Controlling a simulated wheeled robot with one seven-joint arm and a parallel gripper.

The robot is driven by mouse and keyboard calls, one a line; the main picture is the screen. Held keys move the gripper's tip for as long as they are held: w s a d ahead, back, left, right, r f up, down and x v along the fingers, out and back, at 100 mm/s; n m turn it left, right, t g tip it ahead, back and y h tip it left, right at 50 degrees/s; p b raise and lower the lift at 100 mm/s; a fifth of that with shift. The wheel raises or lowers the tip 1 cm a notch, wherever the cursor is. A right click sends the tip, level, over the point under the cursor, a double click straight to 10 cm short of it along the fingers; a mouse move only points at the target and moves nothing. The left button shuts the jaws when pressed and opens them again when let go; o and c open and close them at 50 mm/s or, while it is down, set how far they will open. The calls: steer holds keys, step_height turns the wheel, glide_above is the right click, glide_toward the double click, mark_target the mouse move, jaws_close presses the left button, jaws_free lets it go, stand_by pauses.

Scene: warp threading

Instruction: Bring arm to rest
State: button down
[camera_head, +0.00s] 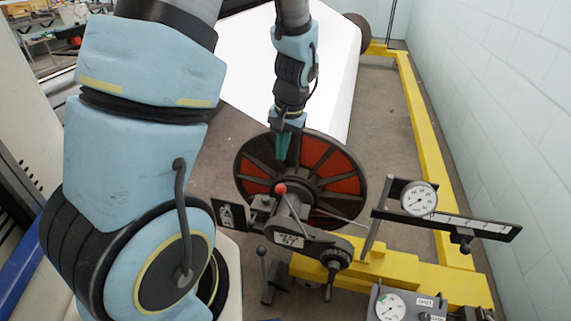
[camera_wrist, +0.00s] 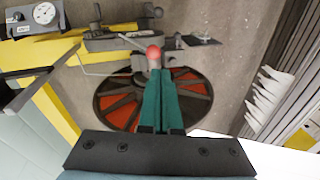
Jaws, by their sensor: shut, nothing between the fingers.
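My gripper (camera_head: 284,146) points down in front of the dark spoked wheel with red panels (camera_head: 338,170) in the head view. Its teal fingers are together and empty. In the wrist view the closed fingers (camera_wrist: 160,85) lie over the spoked wheel (camera_wrist: 195,87). A red ball knob (camera_wrist: 153,52) shows just beyond the fingertips; I cannot tell whether they touch it. The same red knob (camera_head: 281,188) sits below the gripper in the head view.
A yellow frame (camera_head: 425,130) runs along the right wall. A dial gauge (camera_head: 418,198) sits on a dark bar at right, and another dial (camera_head: 390,307) is below. A white sheet (camera_head: 290,70) lies behind my arm. Grey floor is bare beside the wheel.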

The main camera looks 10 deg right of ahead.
steer(key=shift+a+r, duration=0.15)
steer(key=shift+r, duration=0.25)
steer(key=s+a+r+n, duration=0.2)
steer(key=s+a+r, duration=0.1)
steer(key=a, duration=0.4)
steer(key=s+a+r+n+h, duration=0.1)
steer(key=s+a+r+n, duration=0.2)
steer(key=a+r, duration=0.3)
steer(key=shift+s+a+p, duration=0.45)
steer(key=shift+s+a, duration=0.1)
steer(key=shift+a, duration=0.6)
